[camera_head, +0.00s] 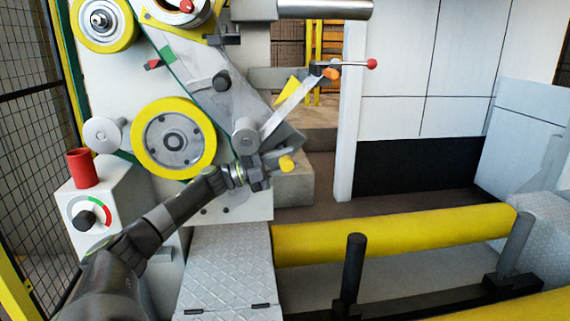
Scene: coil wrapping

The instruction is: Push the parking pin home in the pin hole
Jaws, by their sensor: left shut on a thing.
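My left arm comes in from the lower left, and my left gripper (273,161) is in front of the machine's lower right part. It is shut on a small piece with a yellow end (287,163), which looks like the parking pin. The yellow end sticks out to the right of the fingers. The rest of the pin is hidden by the gripper. I cannot make out the pin hole, so how deep the pin sits cannot be told. My right gripper is not in view.
The machine carries a large yellow-rimmed wheel (174,138) and grey rollers close to my gripper. A lever with a red ball (371,64) reaches out at upper right. A red cup (82,168) stands on the control box at left. A yellow roller (395,236) lies low right.

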